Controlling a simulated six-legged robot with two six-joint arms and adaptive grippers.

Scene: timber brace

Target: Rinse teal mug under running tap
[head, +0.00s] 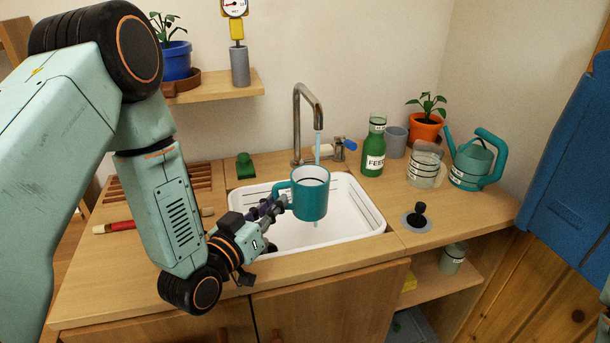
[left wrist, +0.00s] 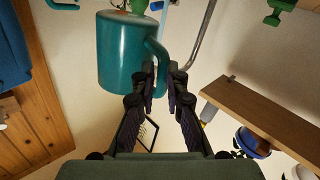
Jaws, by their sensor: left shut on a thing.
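The teal mug (head: 312,197) is upright over the white sink basin (head: 361,222), under the tap (head: 299,112). My right gripper is not in view.
Right of the sink stand a green bottle (head: 374,150), a grey cup (head: 396,142), a clear jug (head: 423,167), a teal watering can (head: 470,165) and an orange plant pot (head: 425,125). A dark plug (head: 419,213) lies on the counter. A wooden rack (head: 197,177) is on the left.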

